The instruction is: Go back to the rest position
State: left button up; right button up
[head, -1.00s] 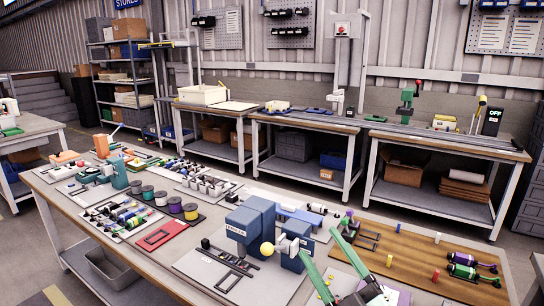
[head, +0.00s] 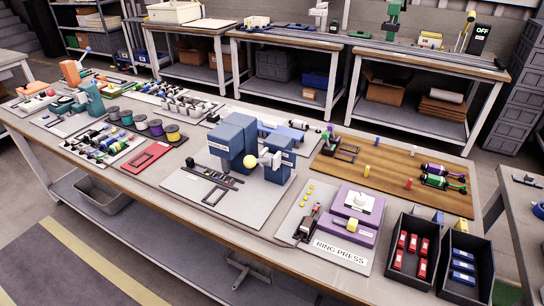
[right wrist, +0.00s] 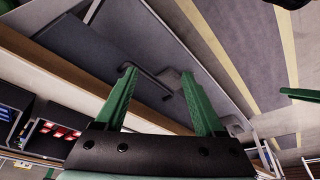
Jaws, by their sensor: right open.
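My right gripper (right wrist: 158,73) shows in the right wrist view with its two green fingers spread apart and nothing between them. It is clear of the workbench, whose underside and lower shelf seem to lie behind it, tilted in the picture. Neither gripper shows in the head view. A green bar at the right edge of the right wrist view cannot be made out. In the head view the ring press (head: 355,225) stands on the bench, with the blue machine (head: 232,142) to its left.
A black bin with red parts (head: 398,281) and a black bin with blue parts (head: 481,290) stand at the bench's right end. A wooden board (head: 390,165) lies behind the press. A grey side table (head: 525,205) stands at the right. The floor in front is clear.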

jog(key=w+a+f+t+y+p, duration=0.1)
jog(key=w+a+f+t, duration=0.1)
jog(key=f, duration=0.2)
jog(key=w+a+f+t+y+p, duration=0.1)
jog(key=w+a+f+t, duration=0.1)
jog(key=f+t, duration=0.1)
jog(key=shift+f+t, duration=0.3)
jog(key=shift+f, duration=0.55)
